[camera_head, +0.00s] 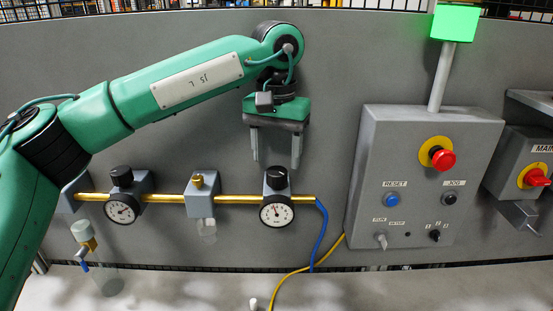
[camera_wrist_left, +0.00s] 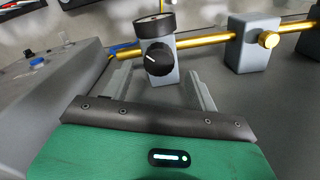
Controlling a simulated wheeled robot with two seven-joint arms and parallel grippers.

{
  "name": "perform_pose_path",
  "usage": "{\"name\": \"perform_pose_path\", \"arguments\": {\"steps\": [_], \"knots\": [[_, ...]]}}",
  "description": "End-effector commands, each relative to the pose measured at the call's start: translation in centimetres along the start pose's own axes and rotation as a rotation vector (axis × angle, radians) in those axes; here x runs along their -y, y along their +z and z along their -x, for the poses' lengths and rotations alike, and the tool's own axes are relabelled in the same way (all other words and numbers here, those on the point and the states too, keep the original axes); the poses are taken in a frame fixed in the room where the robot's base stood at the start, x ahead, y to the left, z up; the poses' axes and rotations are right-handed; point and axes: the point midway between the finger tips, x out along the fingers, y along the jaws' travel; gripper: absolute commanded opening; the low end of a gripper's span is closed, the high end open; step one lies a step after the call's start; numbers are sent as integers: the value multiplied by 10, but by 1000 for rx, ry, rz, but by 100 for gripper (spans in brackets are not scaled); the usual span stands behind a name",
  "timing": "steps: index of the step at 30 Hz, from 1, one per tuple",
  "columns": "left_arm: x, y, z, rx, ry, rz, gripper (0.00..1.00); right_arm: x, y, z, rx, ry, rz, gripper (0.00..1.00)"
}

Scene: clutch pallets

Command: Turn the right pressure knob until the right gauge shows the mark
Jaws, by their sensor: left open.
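The right pressure knob (camera_head: 277,177) is black and sits on top of a grey regulator block on the brass pipe. The right gauge (camera_head: 277,212) is a white round dial with a dark rim just below it. Its needle points roughly upward; I cannot make out the mark. My left gripper (camera_head: 276,163) is open, fingers pointing down, just above the knob and apart from it. In the left wrist view the knob (camera_wrist_left: 158,60), with a white line on its face, shows between the two fingers. My right gripper is not in view.
The left knob (camera_head: 121,175) and left gauge (camera_head: 122,210) are on the same brass pipe (camera_head: 160,198). A brass-topped block (camera_head: 200,201) stands between the regulators. A control box (camera_head: 420,180) with buttons and a lit green lamp (camera_head: 455,22) stands right. A blue hose (camera_head: 321,240) hangs beside the gauge.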

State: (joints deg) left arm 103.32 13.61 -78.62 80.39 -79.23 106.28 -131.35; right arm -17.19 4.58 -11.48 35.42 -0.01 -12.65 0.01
Motion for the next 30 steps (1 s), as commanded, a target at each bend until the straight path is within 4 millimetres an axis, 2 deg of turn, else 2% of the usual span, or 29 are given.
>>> {"name": "perform_pose_path", "arguments": {"steps": [2, 5, 9, 17, 20, 24, 30], "knots": [[0, 0, -10, 2, 1, 0, 59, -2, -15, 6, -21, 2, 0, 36], [0, 0, -22, 1, 0, 0, 59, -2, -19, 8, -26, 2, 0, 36], [0, 0, -30, 0, 1, 0, 59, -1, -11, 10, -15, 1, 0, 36], [0, 0, -32, -1, 1, 0, 59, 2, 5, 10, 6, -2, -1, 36], [0, 0, -32, -1, 1, 0, 44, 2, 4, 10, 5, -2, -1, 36], [0, 0, -32, -1, 1, 0, 16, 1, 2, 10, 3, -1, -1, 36], [0, 0, -32, -1, 2, 6, 15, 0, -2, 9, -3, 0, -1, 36]]}}
